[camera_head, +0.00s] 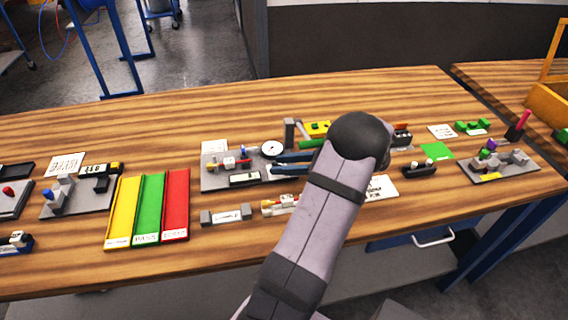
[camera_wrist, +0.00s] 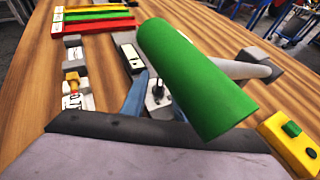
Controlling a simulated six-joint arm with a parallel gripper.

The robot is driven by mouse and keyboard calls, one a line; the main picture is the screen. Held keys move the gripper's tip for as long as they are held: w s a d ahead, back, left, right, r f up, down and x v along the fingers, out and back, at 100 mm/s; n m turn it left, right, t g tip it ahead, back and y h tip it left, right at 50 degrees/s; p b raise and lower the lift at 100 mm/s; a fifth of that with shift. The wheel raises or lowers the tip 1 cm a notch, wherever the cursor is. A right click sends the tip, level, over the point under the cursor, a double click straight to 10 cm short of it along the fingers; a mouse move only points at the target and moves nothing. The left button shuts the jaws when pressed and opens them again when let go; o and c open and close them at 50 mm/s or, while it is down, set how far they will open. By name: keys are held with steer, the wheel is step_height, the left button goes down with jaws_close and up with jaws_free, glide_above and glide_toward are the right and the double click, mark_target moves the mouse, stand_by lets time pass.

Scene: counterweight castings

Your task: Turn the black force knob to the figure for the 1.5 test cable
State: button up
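My gripper (camera_head: 287,163) points left over the grey tester plate (camera_head: 212,184), its two blue fingers apart with nothing seen held between them. In the wrist view the left blue finger (camera_wrist: 136,95) shows beside a small metal clamp with a dark pin (camera_wrist: 157,90). A large green cylindrical handle (camera_wrist: 190,75) crosses in front and hides much of the right finger. The plate carries a white round dial (camera_head: 272,149) and a grey post (camera_head: 290,132). I cannot pick out the black force knob for certain, nor read its figures. I cannot identify the 1.5 cable.
Yellow (camera_head: 124,212), green (camera_head: 149,209) and red (camera_head: 175,204) trays lie to the left. A yellow box with a green button (camera_wrist: 291,129) stands close on the right in the wrist view. Small fixtures line both sides; the wood behind the plate is clear.

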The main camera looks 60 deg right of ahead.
jaws_close()
steer(key=shift+n+y, duration=0.3)
steer(key=shift+w+d+n+g+y+p, duration=0.1)
steer(key=shift+d+n+g+y+p, duration=0.1)
steer(key=shift+n+g+y, duration=0.4)
steer(key=shift+w+d+n+g+y+p, duration=0.15)
steer(key=shift+n+g+y, duration=0.15)
steer(key=shift+n+y, duration=0.45)
steer(key=shift+n+g+y, duration=0.7)
steer(key=shift+n+y, duration=0.35)
steer(key=shift+d+n+y, duration=0.1)
steer(key=shift+n+y, duration=0.2)
